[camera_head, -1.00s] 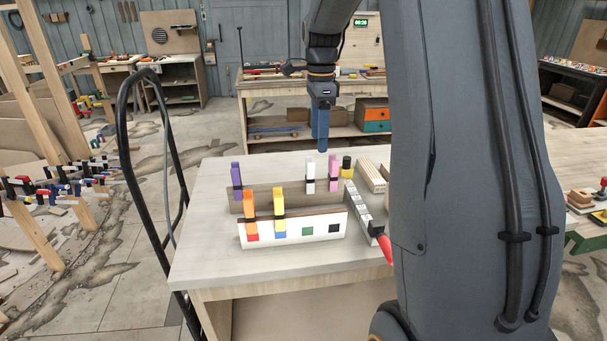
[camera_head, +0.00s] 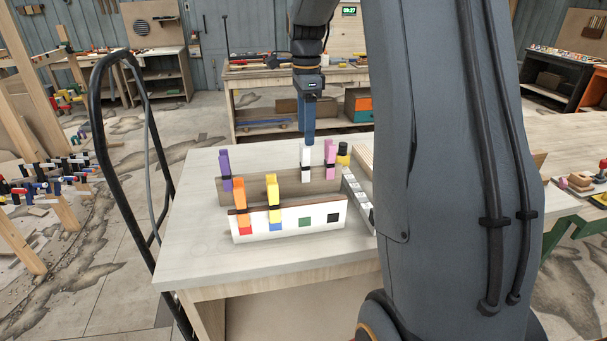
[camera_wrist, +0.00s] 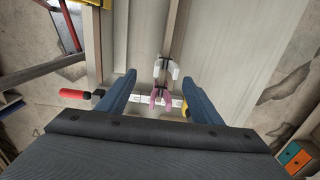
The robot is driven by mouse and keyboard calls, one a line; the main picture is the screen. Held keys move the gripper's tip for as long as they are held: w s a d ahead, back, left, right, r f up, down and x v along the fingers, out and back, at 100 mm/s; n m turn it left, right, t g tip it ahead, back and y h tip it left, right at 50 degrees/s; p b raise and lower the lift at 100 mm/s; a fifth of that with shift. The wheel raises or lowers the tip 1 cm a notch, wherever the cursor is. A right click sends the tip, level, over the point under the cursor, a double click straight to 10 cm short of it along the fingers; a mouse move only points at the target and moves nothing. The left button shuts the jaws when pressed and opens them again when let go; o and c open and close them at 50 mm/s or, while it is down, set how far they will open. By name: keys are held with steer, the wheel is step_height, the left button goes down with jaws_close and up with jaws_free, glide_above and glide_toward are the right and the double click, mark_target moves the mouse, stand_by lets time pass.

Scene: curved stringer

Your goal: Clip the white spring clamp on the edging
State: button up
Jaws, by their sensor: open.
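The white spring clamp (camera_head: 306,161) stands upright on the brown back board (camera_head: 280,187), just left of the pink clamp (camera_head: 330,158). It also shows in the wrist view (camera_wrist: 172,70), beyond the pink clamp (camera_wrist: 160,96). My gripper (camera_head: 308,140) points down above or behind the white clamp. In the wrist view my gripper (camera_wrist: 158,88) is open and empty, with both clamps between its blue fingers in the picture. The dark edging (camera_head: 300,205) runs along the top of the white front board (camera_head: 290,224). An orange clamp (camera_head: 240,197) and a yellow clamp (camera_head: 271,190) sit on it.
A purple clamp (camera_head: 225,165) stands at the back board's left end. A black-topped yellow object (camera_head: 343,153) stands right of the pink clamp. The table's (camera_head: 200,262) front left is clear. My arm hides its right side.

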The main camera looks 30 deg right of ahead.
steer(key=b, duration=0.4)
glide_above(305, 165)
steer(key=w, duration=0.2)
steer(key=f, duration=0.5)
steer(key=shift+d, duration=0.3)
steer(key=shift+s+d+f+p, duration=0.1)
steer(key=shift+f+p, duration=0.65)
steer(key=shift+f, duration=1.25)
steer(key=shift+s+d+f+p, duration=0.1)
steer(key=shift+f+p, duration=0.65)
steer(key=shift+f, duration=1.2)
steer(key=c, duration=1.3)
